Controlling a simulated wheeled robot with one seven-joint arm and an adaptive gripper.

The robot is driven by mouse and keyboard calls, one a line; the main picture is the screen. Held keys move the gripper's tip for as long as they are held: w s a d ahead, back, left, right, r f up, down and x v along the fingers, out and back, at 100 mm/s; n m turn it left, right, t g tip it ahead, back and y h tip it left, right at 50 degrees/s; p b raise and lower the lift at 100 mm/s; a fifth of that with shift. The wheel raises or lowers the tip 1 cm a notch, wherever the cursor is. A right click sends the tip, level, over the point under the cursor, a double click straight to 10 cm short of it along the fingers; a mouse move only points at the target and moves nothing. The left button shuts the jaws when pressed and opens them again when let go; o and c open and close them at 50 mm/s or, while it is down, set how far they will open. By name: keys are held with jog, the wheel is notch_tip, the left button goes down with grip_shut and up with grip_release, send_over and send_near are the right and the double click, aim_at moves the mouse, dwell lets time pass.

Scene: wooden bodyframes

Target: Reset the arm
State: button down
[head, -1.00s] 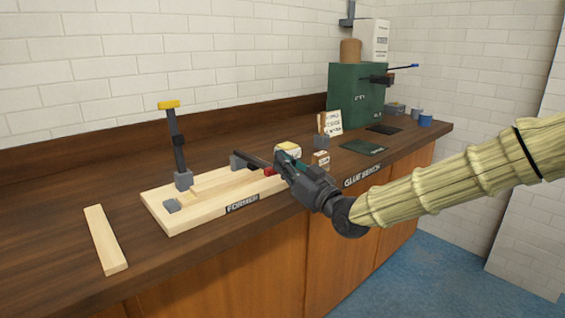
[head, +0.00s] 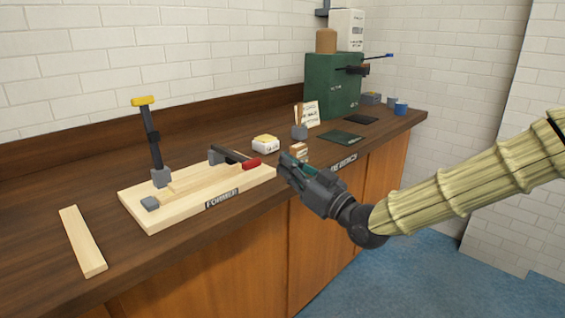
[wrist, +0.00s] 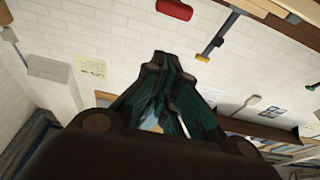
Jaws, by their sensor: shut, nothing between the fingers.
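My gripper (head: 284,160) is shut and empty at the bench's front edge, just right of the former board (head: 150,218). It is apart from the red handle (head: 251,163) of the dark clamp lying low over the board's right end. My shut fingers (wrist: 160,90) also fill the middle of the wrist view. That view shows a red handle (wrist: 174,9) at the top and a yellow-ended clamp (wrist: 214,44) to its right. My arm reaches in from the right in the head view.
A second clamp with a yellow handle (head: 143,101) stands upright on the board's left. A loose wooden strip (head: 82,240) lies further left. Small boxes (head: 299,152), a green mat (head: 341,137) and a green cabinet (head: 332,87) stand to the right. Floor in front is clear.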

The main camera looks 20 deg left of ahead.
jog(key=s+d+f+m+h, duration=0.1)
jog(key=d+f+m+h, duration=0.25)
jog(key=f, duration=1.05)
jog(key=s+d+f+m+h, duration=0.1)
jog(key=d+f+m+h, duration=0.3)
jog(key=f, duration=1)
jog(key=s+d+f+m+g+h, duration=0.1)
jog(key=s+d+f+h, duration=0.1)
jog(key=s+d+f, duration=0.4)
jog(key=s+d+f+g+h, duration=0.1)
jog(key=s+d+f, duration=0.2)
jog(key=f, duration=0.6)
jog(key=s+d+f+m+g+h, duration=0.1)
jog(key=s+d+f+g+h, duration=0.1)
jog(key=s+d+f, duration=0.4)
jog(key=s+d+f+m+g+h, duration=0.25)
jog(key=s+d+f, duration=0.35)
jog(key=s+d, duration=0.45)
jog(key=s+d+f+m+g+h, duration=0.1)
jog(key=s+d+f+g+h, duration=0.25)
jog(key=s+d+f, duration=0.45)
notch_tip(320, 180, up, 18)
jog(key=s+d+p, duration=0.1)
jog(key=s+p, duration=0.2)
jog(key=p, duration=1.2)
jog(key=shift+f+t+p, duration=0.25)
jog(key=shift+t+p, duration=0.05)
jog(key=shift+t, duration=0.1)
